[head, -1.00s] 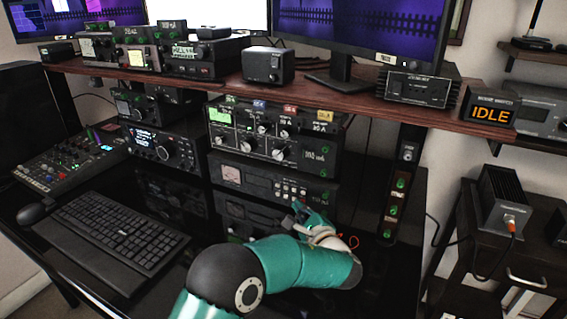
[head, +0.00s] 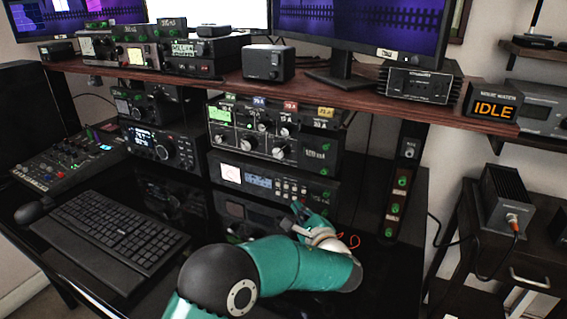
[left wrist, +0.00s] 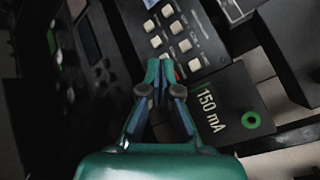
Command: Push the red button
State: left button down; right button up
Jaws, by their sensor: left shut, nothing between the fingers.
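The left gripper (head: 297,207) is shut and empty, in front of the lower right of a black unit (head: 272,200) with a lit meter and blue display. In the left wrist view its closed fingertips (left wrist: 160,70) are over the unit's front, beside several pale square buttons (left wrist: 168,28). A small red spot (left wrist: 178,74), perhaps the red button, shows just right of the fingertips and is partly hidden by them. I cannot tell whether they touch it. In the head view I cannot make the red button out. The right gripper is out of view.
A knobbed tuner (head: 265,135) with coloured labels stands on the unit. A keyboard (head: 122,232) is at left, a wooden shelf (head: 330,98) above, an orange IDLE sign (head: 491,110) at right.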

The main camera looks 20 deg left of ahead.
pick_arm(q)
jog(key=shift+s+a+f+b, duration=0.1)
jog(key=shift+s+b, duration=0.45)
jog(key=s, duration=0.1)
jog(key=s+b, duration=0.2)
jog(key=shift+s+a, duration=0.15)
jog(key=shift+a, duration=0.15)
jog(key=shift+s+a+b, duration=0.2)
jog(key=shift+s+b, duration=0.3)
jog(key=shift+s, duration=0.3)
